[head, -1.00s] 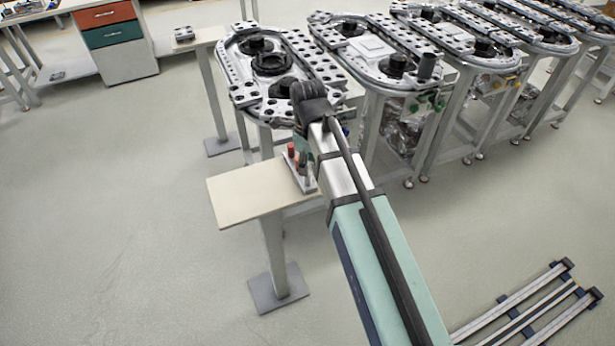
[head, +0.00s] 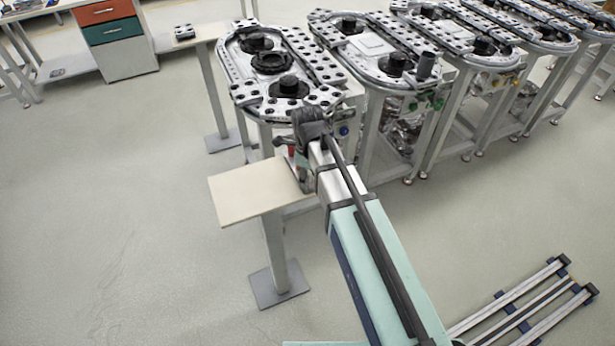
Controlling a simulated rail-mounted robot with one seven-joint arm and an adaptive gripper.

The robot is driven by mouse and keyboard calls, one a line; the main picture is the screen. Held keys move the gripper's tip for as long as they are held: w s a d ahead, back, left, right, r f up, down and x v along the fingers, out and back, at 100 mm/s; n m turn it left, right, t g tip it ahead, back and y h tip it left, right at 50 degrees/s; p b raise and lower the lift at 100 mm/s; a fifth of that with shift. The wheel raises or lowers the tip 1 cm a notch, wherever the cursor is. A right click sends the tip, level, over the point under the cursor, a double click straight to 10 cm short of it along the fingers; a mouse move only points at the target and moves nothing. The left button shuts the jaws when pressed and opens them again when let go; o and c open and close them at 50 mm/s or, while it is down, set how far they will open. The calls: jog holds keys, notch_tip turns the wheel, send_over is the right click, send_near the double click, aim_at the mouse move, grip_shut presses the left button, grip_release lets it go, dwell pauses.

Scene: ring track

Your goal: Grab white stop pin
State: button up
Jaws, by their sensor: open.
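I cannot make out a white stop pin in the head view; it is too small or hidden. My gripper (head: 304,182) shows only in part below my dark wrist, over the right end of a small beige side table (head: 246,192). It is open, and its fingertips are hard to see. A small red part (head: 291,151) shows just left of my wrist. The rest of what stands at that end of the table is hidden behind my arm.
A ring track station (head: 232,80) with a perforated plate stands just behind my gripper. More ring tracks (head: 380,50) line up to the right. A small table (head: 195,42) stands behind. Floor rails (head: 530,305) lie at lower right. The left floor is clear.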

grip_shut()
jog(key=shift+r, duration=0.15)
